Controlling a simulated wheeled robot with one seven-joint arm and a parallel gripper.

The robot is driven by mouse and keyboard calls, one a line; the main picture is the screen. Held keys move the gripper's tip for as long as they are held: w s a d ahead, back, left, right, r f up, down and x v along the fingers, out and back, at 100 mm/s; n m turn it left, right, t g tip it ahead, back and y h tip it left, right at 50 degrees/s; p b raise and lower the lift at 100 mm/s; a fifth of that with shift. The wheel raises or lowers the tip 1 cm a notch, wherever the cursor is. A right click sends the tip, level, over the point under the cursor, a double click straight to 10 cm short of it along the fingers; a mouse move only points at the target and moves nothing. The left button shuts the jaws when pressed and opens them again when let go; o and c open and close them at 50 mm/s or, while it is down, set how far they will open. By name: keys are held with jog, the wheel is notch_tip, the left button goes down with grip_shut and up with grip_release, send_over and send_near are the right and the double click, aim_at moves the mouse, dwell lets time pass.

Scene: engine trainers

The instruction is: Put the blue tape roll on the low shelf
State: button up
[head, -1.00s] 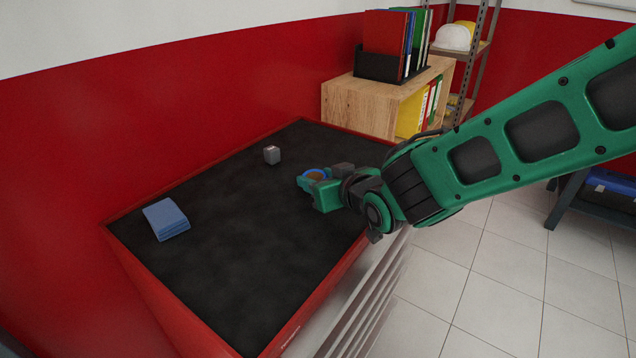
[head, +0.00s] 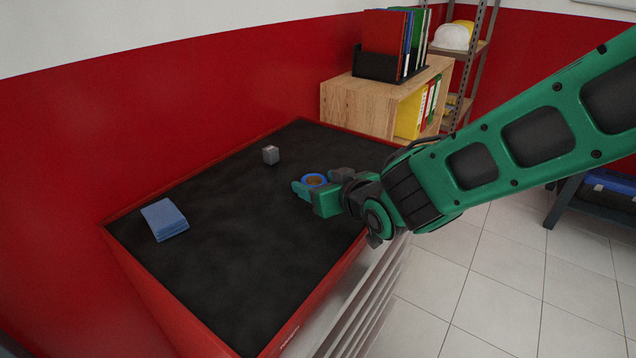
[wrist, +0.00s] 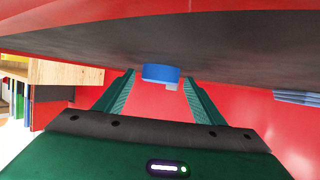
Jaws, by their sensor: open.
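The blue tape roll (head: 315,180) is a ring with a brown core, at the right part of the dark cart top (head: 240,225). My gripper (head: 317,182) is open with its fingers on either side of the roll. In the wrist view the roll (wrist: 160,73) shows between the two fingertips of my gripper (wrist: 159,79), with gaps at both sides. The low wooden shelf unit (head: 350,106) stands behind the cart's far right end, with binders inside and on top.
A small grey block (head: 270,155) lies behind the roll. A folded blue cloth (head: 164,219) lies at the cart's left. A red wall (head: 180,120) runs along the cart's back. A metal rack (head: 480,60) with helmets stands beyond the wooden unit. The tiled floor (head: 470,270) at right is clear.

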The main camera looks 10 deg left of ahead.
jog(key=v, duration=1.1)
jog(key=shift+s+d+r, duration=0.15)
